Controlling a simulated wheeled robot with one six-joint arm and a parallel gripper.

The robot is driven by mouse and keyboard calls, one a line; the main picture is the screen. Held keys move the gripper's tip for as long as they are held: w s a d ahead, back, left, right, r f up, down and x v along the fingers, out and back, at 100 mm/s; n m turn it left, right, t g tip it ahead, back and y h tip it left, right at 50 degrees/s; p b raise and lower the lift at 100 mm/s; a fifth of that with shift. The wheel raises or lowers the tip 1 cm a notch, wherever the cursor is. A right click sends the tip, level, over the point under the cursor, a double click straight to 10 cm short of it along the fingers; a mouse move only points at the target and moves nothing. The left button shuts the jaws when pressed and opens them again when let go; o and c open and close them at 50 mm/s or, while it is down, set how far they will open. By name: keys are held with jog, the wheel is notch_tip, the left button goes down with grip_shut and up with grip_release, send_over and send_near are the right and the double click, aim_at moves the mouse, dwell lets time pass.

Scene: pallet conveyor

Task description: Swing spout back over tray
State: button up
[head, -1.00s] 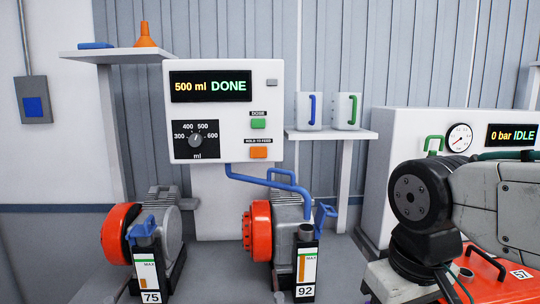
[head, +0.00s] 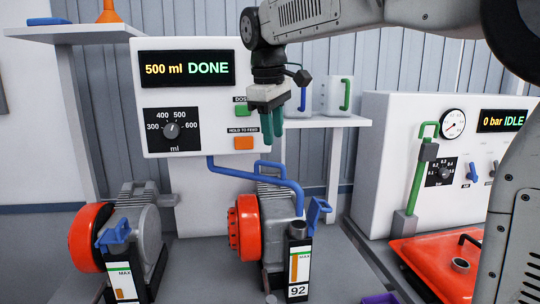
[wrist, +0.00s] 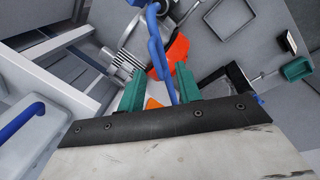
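The blue spout (head: 240,172) leaves the underside of the white dosing panel (head: 190,95) and bends right, with its end down at the filler of the right-hand pump (head: 270,225), numbered 92. A raised blue loop (head: 268,165) stands on the spout. My gripper (head: 273,143) hangs above the spout, its teal fingers pointing down in front of the panel's right edge, apart from the spout. In the wrist view my gripper's fingers (wrist: 160,78) are spread, with the blue spout (wrist: 157,50) beyond and between them. I cannot pick out the tray with certainty.
A second pump (head: 135,240) stands at the left. White jugs (head: 340,95) stand on a shelf behind my gripper. A white test cabinet (head: 375,150) with a green lever and a red unit (head: 440,265) are at the right.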

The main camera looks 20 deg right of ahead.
aim_at(270, 163)
jog(key=shift+n, duration=0.3)
jog(key=w+f, duration=0.1)
jog(key=f, duration=0.1)
jog(key=w+f, duration=0.1)
jog(key=f, duration=0.1)
jog(key=w+f, duration=0.1)
jog(key=f, duration=0.2)
jog(key=shift+w+d, duration=0.1)
jog(key=shift+d, duration=0.15)
grip_shut()
